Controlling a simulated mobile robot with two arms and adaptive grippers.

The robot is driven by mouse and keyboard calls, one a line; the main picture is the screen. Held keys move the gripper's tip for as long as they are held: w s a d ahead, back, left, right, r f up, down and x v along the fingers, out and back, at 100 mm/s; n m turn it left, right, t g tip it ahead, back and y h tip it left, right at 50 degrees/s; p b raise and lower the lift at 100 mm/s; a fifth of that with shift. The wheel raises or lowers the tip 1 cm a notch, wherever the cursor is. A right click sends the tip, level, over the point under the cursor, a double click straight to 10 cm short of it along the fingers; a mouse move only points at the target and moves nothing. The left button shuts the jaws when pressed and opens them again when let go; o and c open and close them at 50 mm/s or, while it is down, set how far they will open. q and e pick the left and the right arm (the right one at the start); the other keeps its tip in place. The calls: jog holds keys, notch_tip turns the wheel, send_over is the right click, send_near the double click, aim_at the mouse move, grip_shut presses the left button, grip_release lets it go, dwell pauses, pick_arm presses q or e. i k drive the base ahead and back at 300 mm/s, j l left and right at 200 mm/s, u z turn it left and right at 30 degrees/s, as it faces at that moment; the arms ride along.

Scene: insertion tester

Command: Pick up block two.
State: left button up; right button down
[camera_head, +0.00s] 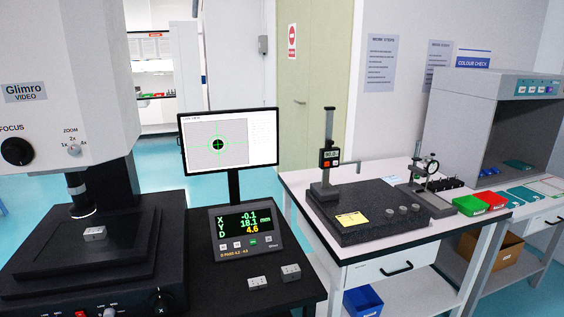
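A small grey block (95,233) rests on the dark stage of the video measuring machine at the left, under its lens. Two more small grey blocks, a left one (257,283) and a right one (290,272), lie close together but apart on the black tabletop in front of the readout box. Small dark marks show on the blocks, but they are too small to read, so I cannot tell which is block two. Neither of my grippers is in view.
The measuring machine (62,110) stands at the left. A monitor (228,140) and a readout box (245,233) stand behind the two blocks. At the right, a white bench holds a dark granite plate (365,232), gauges, and green and red bins (486,202).

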aim_at(100, 234)
jog(key=u, duration=1.25)
